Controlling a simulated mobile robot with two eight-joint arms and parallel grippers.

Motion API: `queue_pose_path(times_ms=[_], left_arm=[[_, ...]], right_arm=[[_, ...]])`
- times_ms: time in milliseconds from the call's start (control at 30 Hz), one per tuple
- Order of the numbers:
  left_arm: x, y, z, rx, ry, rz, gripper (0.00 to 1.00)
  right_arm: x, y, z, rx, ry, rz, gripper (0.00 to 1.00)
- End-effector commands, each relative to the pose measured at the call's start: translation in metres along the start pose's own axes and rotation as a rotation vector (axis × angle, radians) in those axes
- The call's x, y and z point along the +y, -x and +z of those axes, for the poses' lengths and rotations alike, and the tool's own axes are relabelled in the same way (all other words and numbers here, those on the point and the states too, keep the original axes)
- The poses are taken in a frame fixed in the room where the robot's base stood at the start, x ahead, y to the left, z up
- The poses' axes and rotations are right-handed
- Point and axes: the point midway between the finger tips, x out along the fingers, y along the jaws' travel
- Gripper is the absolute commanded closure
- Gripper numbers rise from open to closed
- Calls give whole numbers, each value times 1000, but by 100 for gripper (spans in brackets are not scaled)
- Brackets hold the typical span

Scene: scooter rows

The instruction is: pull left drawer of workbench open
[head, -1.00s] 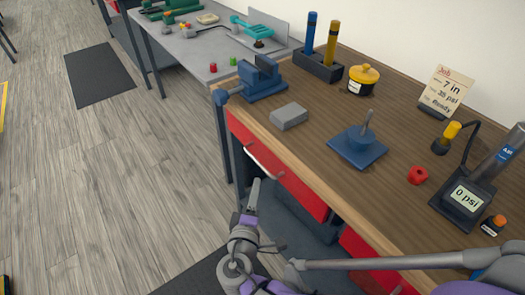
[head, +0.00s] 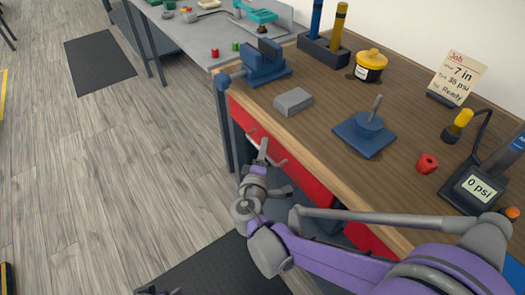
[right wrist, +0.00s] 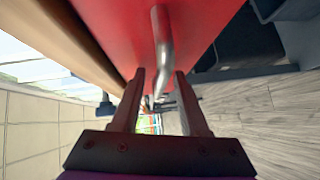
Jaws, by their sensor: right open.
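The workbench (head: 322,152) has a wooden top and red drawers below its front edge. The left drawer (head: 305,180) has a red front that looks flush with the bench, so it looks shut. My right gripper (head: 262,158) is at this front, open. In the right wrist view the drawer's silver bar handle (right wrist: 161,40) runs away between the two spread fingers of the gripper (right wrist: 160,78), with the red front (right wrist: 115,30) behind it. I cannot tell if a finger touches the handle. A small dark shape at the head view's bottom edge may be my left gripper (head: 157,291).
On the bench stand a blue vise (head: 262,65), a grey block (head: 293,101), a blue plate with a post (head: 365,135), a red piece (head: 427,163) and a gauge (head: 474,188). A grey table (head: 205,40) is behind. The floor (head: 130,170) at left is mostly clear.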

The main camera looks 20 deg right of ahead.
Motion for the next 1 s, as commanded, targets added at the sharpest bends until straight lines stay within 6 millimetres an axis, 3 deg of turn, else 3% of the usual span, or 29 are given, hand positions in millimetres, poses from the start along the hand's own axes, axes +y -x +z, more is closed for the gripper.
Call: queue_pose_path(times_ms=[200,467,1000], left_arm=[[0,0,0,0,0,0,19],[0,0,0,0,0,0,19],[0,0,0,0,0,0,19]], right_arm=[[0,0,0,0,0,0,56],[0,0,0,0,0,0,100],[0,0,0,0,0,0,100]])
